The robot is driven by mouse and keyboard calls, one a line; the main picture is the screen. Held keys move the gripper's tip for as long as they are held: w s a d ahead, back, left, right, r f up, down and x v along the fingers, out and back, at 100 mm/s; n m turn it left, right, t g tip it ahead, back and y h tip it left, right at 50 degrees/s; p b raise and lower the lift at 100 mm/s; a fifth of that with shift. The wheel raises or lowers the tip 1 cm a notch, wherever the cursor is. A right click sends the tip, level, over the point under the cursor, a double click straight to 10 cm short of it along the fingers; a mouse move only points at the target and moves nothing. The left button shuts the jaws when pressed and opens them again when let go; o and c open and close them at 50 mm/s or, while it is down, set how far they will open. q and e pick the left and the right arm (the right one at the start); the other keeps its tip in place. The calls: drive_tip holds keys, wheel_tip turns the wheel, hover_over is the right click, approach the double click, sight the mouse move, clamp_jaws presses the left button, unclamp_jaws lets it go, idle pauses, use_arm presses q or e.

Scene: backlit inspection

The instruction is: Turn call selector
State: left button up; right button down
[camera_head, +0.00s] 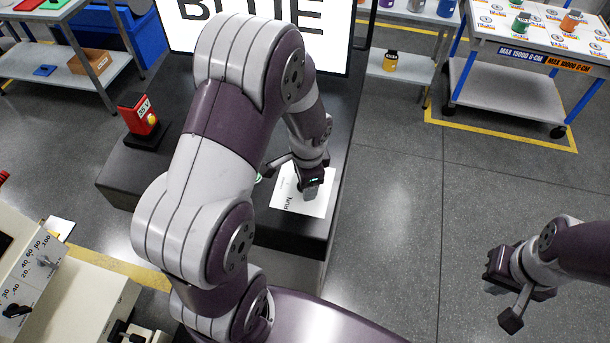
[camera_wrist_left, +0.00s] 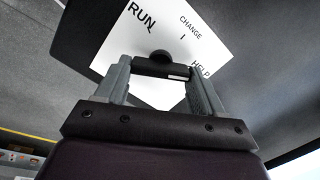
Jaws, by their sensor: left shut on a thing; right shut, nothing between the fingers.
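The call selector is a black bar-shaped knob (camera_wrist_left: 163,69) on a white plate (camera_wrist_left: 118,55) lettered RUN, CHANGE and HELP. The plate (camera_head: 320,208) lies on the dark bench top in the head view, partly hidden by my left arm. My left gripper (camera_head: 309,186) is down at the plate. In the left wrist view its two grey fingers (camera_wrist_left: 160,80) are shut on the knob, one at each end. The knob's round end is toward the lettering, below the tick under CHANGE. My right gripper (camera_head: 505,292) is shut and empty, above open floor at the right.
A lit screen (camera_head: 335,45) reading BLUE stands behind the bench (camera_head: 120,180). A panel with dials (camera_head: 30,270) is at lower left. A cart (camera_head: 505,85) stands at upper right; the floor between is clear.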

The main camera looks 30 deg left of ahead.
use_arm(q)
drive_tip(key=shift+w+r, duration=0.15)
idle(0.3)
drive_tip(key=o, duration=0.9)
drive_tip(key=shift+o, duration=0.7)
wheel_tip(320, 180, up, 12)
drive_tip(key=s+d+b, duration=0.1)
drive_tip(key=b, duration=0.1)
drive_tip(key=shift+s+r+b, duration=0.2)
drive_tip(key=shift+s+b, duration=0.05)
drive_tip(key=shift+b, duration=0.05)
drive_tip(key=shift+s+d, duration=0.1)
